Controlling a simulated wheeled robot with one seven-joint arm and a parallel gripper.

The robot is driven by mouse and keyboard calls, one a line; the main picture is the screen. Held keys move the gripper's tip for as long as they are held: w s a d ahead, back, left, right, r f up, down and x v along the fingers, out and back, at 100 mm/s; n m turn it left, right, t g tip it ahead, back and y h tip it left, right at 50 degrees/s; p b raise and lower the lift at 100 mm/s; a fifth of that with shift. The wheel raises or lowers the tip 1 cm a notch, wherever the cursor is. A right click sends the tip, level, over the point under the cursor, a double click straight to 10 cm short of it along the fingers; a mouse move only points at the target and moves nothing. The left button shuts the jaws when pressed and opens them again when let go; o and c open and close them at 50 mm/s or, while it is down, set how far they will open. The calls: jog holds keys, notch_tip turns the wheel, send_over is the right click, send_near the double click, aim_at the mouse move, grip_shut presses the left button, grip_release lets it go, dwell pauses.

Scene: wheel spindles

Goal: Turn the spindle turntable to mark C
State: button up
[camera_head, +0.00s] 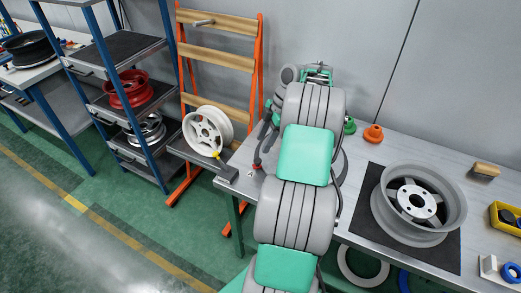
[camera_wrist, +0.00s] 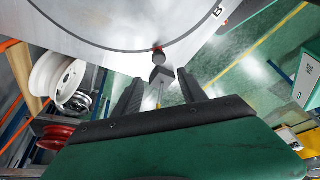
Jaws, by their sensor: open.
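The spindle turntable shows in the wrist view as a large grey disc (camera_wrist: 130,22) with a dark curved line round it. In the head view my arm hides most of it. A small dark handle with a red part (camera_wrist: 158,50) stands at its edge. My gripper (camera_wrist: 160,82) is open, with its two dark fingers spread. The handle lies just beyond the fingertips, roughly in line with the gap; I cannot tell whether they touch. A white label with the letter B (camera_wrist: 218,11) is by the disc's edge, right of the handle. I see no readable mark C.
A grey wheel (camera_head: 418,204) lies on a black mat (camera_head: 364,236) on the workbench at right. Orange (camera_head: 373,133) and green knobs stand behind it. A blue shelf holds a red wheel (camera_head: 128,89).

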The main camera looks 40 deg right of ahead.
aim_at(258, 160)
jog(key=x, duration=0.5)
jog(key=d+x, duration=0.1)
jog(key=x, duration=0.1)
jog(key=shift+s+a+f, duration=0.2)
jog(key=shift+s+f, duration=0.05)
jog(key=shift+f, duration=0.35)
grip_shut()
dwell(0.8)
